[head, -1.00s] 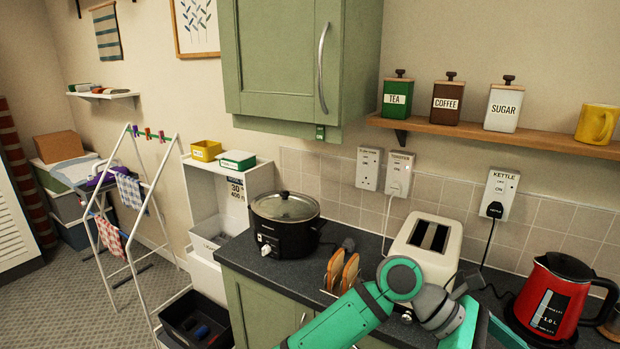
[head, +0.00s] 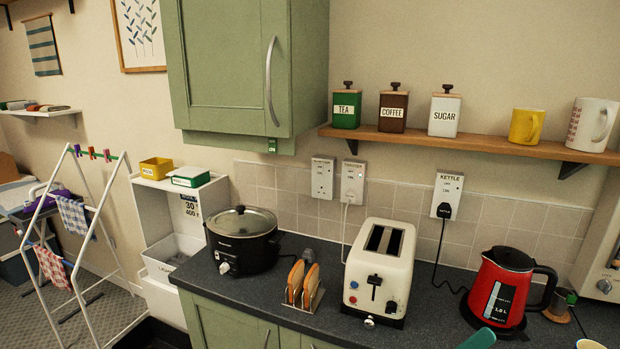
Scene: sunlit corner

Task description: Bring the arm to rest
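My gripper is out of view. Only a small green piece of my arm (head: 478,340) shows at the bottom edge of the head view, in front of the red kettle (head: 503,287). Whether the gripper is open or shut, and whether it holds anything, is hidden. The white toaster (head: 379,272) stands on the dark counter (head: 420,328), apart from the visible arm piece.
A toast rack with bread (head: 302,285) and a black slow cooker (head: 243,243) stand left of the toaster. A wall shelf (head: 470,142) holds canisters and mugs. A green cupboard (head: 226,65) hangs above. A white drying rack (head: 95,230) stands at the left.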

